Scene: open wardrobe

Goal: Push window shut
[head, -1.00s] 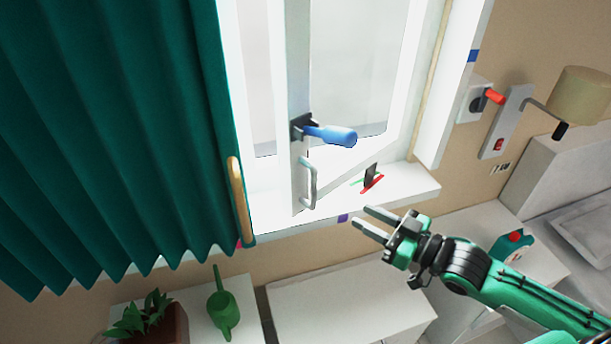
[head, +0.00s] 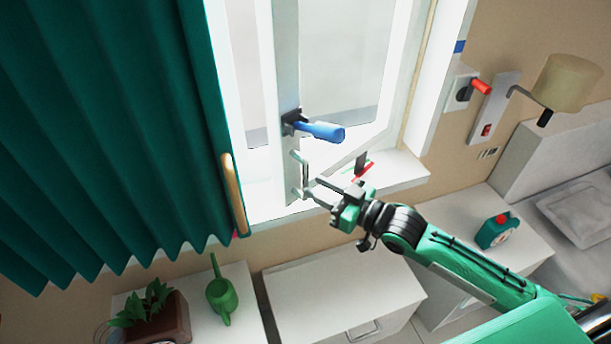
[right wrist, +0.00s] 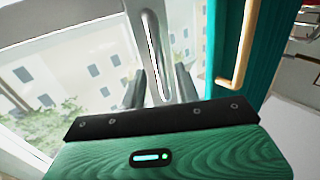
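The window sash (head: 287,75) stands ajar, swung inward, with a gap beside the frame in the head view. It carries a blue lever handle (head: 320,131) and, below it, a pale metal pull handle (head: 301,165). My right gripper (head: 309,188) is at the lower part of the pull handle. In the right wrist view, the pull handle (right wrist: 154,55) runs between the two fingers of my right gripper (right wrist: 160,85), which are apart. Contact with the handle cannot be told. My left gripper is out of view.
A green curtain (head: 110,120) with a wooden handle (head: 233,195) hangs left of the window. A small dark and red item (head: 362,168) sits on the sill (head: 400,172). A watering can (head: 222,295) and plant (head: 150,305) stand below. A lamp (head: 568,82) is right.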

